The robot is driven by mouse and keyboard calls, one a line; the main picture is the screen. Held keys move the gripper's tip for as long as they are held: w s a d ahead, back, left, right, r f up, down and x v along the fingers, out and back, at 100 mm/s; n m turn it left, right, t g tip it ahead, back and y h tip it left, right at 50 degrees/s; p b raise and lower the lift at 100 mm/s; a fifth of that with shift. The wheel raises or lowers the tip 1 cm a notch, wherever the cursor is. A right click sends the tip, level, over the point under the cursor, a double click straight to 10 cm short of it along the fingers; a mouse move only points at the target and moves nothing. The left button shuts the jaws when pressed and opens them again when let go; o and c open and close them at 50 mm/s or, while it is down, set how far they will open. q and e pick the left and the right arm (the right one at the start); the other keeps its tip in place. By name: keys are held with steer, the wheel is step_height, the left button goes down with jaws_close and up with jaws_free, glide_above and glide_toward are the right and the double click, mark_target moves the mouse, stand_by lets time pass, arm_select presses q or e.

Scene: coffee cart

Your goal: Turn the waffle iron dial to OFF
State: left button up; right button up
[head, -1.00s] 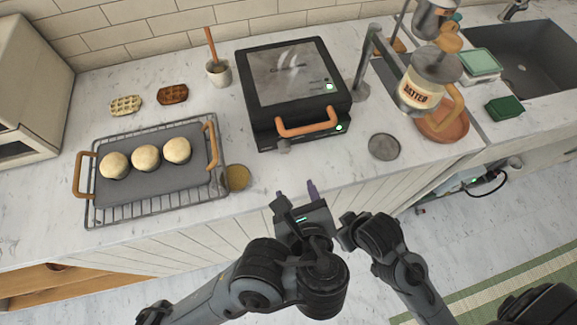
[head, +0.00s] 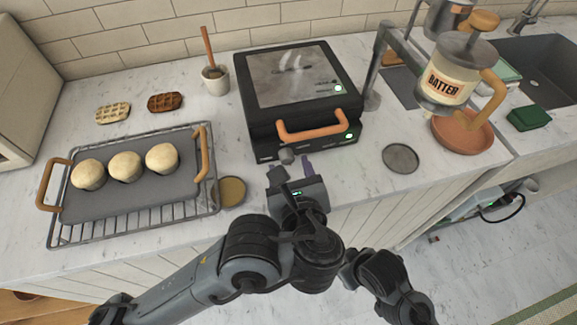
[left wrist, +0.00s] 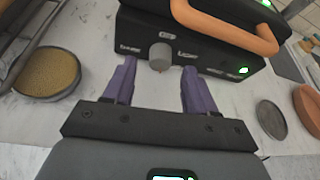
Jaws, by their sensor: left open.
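The black waffle iron (head: 262,128) stands closed on the counter, with an orange handle (head: 312,126) at its front. Its grey dial (head: 286,156) sits on the front face, left of centre. In the left wrist view the dial (left wrist: 160,56) lies between the two purple fingertips and a little beyond them, with small labels on either side that I cannot read surely. A green light (head: 348,136) glows on the front right. My left gripper (head: 291,172) is open and empty, just in front of the dial and apart from it. My right gripper is not in view; part of my right arm shows low in the head view.
A rack with a grey tray (head: 110,196) of dough balls stands left. A round tin (head: 232,191) lies near the left gripper. A grey disc (head: 400,158) and the batter dispenser (head: 447,82) are at right. Waffles (head: 165,102) and a cup (head: 215,80) stand behind.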

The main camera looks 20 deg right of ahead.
mark_target(287, 156)
arm_select(q)
steer(key=shift+b+x, duration=0.5)
steer(key=shift+x, duration=0.95)
steer(key=shift+c, duration=0.4)
jaws_close()
